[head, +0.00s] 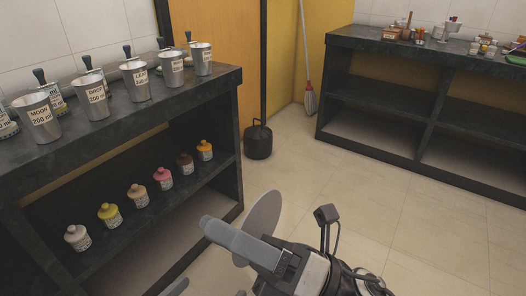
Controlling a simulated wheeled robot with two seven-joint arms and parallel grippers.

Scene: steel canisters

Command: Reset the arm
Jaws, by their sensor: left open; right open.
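Several steel canisters with white labels stand in a row on the dark counter at the left. The nearest canister (38,117) reads MOON, the one beside it (93,97) seems to read DROP, and the far one (202,60) is too small to read. My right gripper (238,226) is in the lower middle, over the floor in front of the counter, open and empty. Only the tips of my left gripper (208,291) show at the bottom edge, apart from each other; the rest is out of frame. Neither gripper touches a canister.
Several small capped bottles (163,178) stand on the shelf under the counter (222,79). Dark-handled containers stand behind the canisters. A black weight-like object (258,141) and a broom (309,98) are near the wall. A second dark shelf unit (400,58) is at right. The floor (420,215) is clear.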

